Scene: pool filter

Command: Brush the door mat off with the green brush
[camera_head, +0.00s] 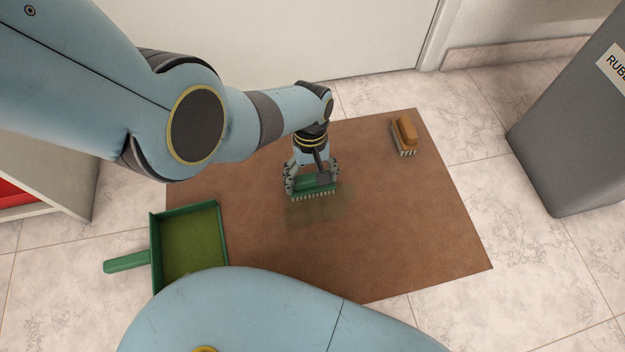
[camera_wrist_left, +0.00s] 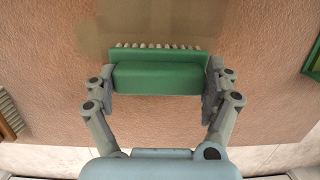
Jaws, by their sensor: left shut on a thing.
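The brown door mat (camera_head: 400,235) lies flat on the tiled floor. My left gripper (camera_head: 313,182) is shut on the green brush (camera_head: 314,188) over the middle of the mat. In the left wrist view the green brush (camera_wrist_left: 158,78) sits between both fingers, with its pale bristles showing along the far edge. A faint greenish-brown dust patch (camera_head: 325,208) shows on the mat beside the bristles; it also shows in the left wrist view (camera_wrist_left: 140,25). I cannot tell whether the bristles touch the mat. My right gripper is not in view.
A green dustpan (camera_head: 190,243) lies at the mat's left edge. An orange-brown brush (camera_head: 404,135) lies on the mat's far right part. A grey bin (camera_head: 580,125) stands right of the mat. A white door (camera_head: 270,40) is behind.

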